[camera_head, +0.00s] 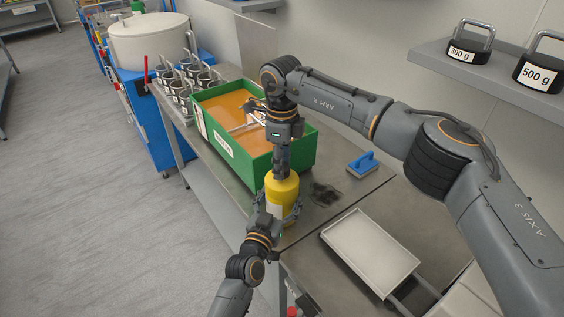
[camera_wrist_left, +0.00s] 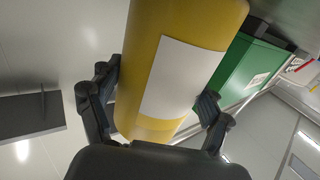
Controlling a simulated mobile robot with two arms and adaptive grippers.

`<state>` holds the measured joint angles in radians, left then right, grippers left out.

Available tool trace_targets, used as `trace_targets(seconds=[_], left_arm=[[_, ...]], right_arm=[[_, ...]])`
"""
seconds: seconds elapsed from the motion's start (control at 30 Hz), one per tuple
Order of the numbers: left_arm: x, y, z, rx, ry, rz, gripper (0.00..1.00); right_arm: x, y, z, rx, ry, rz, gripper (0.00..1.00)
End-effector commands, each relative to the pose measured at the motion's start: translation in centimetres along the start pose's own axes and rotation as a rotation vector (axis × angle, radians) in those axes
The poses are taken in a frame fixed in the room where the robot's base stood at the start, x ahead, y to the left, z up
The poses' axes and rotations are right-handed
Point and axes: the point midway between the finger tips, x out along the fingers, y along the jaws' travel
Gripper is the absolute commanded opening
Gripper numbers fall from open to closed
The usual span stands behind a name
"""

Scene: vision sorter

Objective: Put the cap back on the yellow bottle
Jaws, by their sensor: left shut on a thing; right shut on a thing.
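The yellow bottle (camera_head: 281,189) stands upright at the near edge of the bench, in front of the green bin. My left gripper (camera_head: 283,209) is shut on its body from the near side. The left wrist view shows the bottle (camera_wrist_left: 143,50) close up, with a blank white label, between the fingers of my left gripper (camera_wrist_left: 158,92). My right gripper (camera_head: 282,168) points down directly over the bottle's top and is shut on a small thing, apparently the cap. The cap and the bottle's mouth are hidden by the right fingers, so I cannot tell whether they touch.
The green bin (camera_head: 237,165) with orange contents stands close behind and left of the bottle. A blue-handled tool (camera_head: 362,164) and a dark patch (camera_head: 325,194) lie to its right. A pale tray (camera_head: 370,250) is at the near right.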

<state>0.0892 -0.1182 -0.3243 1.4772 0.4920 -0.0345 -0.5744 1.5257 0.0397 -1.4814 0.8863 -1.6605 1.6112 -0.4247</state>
Motion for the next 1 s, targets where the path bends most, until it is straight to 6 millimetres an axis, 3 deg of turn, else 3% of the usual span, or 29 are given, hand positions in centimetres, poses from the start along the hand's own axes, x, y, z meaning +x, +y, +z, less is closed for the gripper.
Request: trace_targets(seconds=[0.6, 0.7, 0.83, 0.87, 0.97, 1.0], left_arm=[[0.00, 0.11, -0.05, 0.002, 0.001, 0.002, 0.00], [0.00, 0.11, -0.04, 0.002, 0.001, 0.002, 0.00], [-0.01, 0.12, -0.04, 0.002, 0.001, 0.002, 0.00], [-0.01, 0.13, -0.04, 0.002, 0.001, 0.002, 0.00], [-0.01, 0.12, -0.04, 0.001, 0.001, 0.002, 0.00], [-0.01, 0.11, -0.04, 0.001, 0.001, 0.001, 0.00]], right_arm=[[0.03, -0.14, 0.07, 1.278, -0.005, -0.002, 0.00], [0.03, -0.16, 0.07, 1.384, -0.005, -0.002, 0.00], [0.02, -0.17, 0.06, 1.378, -0.006, -0.002, 0.00], [0.02, -0.17, 0.07, 1.378, -0.006, -0.002, 0.43], [0.02, -0.15, 0.06, 1.376, -0.005, -0.002, 0.63], [0.03, -0.13, 0.06, 1.376, -0.004, -0.002, 0.64]])
